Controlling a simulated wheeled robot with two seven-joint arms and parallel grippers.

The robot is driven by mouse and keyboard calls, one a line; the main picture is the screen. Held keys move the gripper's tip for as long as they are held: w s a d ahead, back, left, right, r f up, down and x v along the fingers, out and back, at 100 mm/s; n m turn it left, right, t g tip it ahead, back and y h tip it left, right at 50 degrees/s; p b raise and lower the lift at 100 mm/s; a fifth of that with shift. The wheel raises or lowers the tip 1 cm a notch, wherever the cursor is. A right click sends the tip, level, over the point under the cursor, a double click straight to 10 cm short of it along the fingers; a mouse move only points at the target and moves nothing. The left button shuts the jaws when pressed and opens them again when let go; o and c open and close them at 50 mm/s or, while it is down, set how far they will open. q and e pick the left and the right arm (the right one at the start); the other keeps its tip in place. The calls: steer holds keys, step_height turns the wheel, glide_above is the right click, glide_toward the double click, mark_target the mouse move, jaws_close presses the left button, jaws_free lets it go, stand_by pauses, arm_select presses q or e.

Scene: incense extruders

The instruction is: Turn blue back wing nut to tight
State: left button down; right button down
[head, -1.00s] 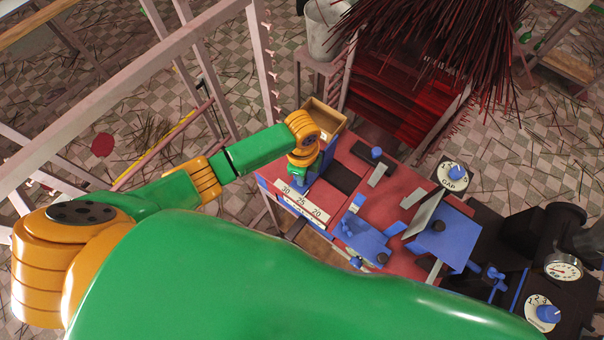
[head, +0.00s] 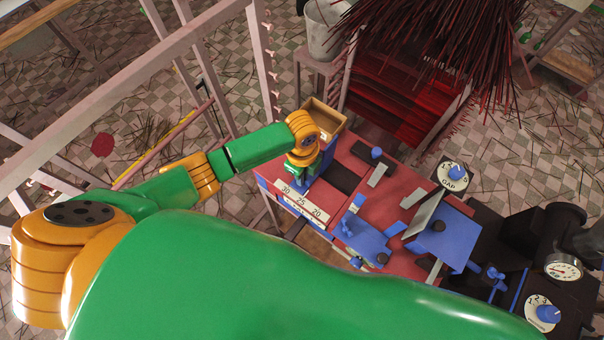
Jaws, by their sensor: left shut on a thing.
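My left gripper (head: 301,174) points down at the back left of the red machine table (head: 400,190), beside the scale marked 30, 25, 20 (head: 303,205). It is shut on the blue back wing nut, which is mostly hidden under my orange wrist and fingers. How far the nut is turned cannot be seen. My right gripper is not in view.
An open wooden box (head: 325,115) stands just behind my left wrist. A blue knob (head: 376,153), a blue plate (head: 362,240) and the GAP dial (head: 453,176) are to the right. A pale rail frame (head: 262,70) stands behind my forearm.

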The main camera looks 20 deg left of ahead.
arm_select(q)
steer(key=c, duration=1)
jaws_free()
steer(key=shift+r, duration=0.3)
step_height(320, 180, up, 7)
steer(key=shift+f+b, duration=0.2)
steer(key=shift+b, duration=0.2)
